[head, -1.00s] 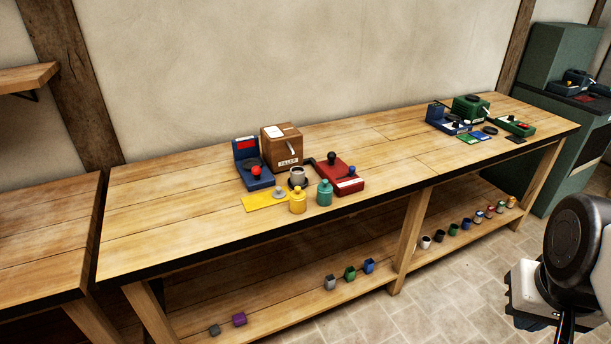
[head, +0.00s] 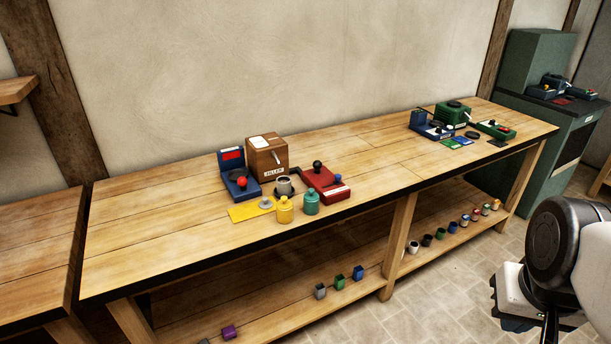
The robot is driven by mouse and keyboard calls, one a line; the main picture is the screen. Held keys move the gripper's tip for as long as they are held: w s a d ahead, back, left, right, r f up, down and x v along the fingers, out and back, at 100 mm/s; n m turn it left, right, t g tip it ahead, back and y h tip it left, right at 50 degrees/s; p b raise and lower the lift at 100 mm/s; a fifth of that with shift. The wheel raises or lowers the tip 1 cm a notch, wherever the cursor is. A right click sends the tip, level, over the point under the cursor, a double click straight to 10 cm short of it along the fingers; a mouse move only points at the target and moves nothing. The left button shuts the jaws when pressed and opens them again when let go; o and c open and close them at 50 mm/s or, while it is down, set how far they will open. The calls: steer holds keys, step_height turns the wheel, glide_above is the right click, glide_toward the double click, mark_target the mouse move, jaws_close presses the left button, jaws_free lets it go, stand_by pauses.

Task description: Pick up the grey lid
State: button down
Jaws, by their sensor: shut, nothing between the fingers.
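The grey lid (head: 266,203) is small and round with a knob on top. It lies on the yellow mat (head: 241,214) near the front edge of the long bench, just left of a yellow jar (head: 284,211). My gripper (head: 522,318) is at the lower right, off the front of the bench and far from the lid. It is shut with nothing in it. Its fingertips are small and dark and show poorly.
Small containers line the lower shelf (head: 300,305). The bench top left of the mat is clear.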

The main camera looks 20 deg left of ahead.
steer(key=shift+c, duration=1.8)
jaws_free()
steer(key=shift+w+r, duration=0.1)
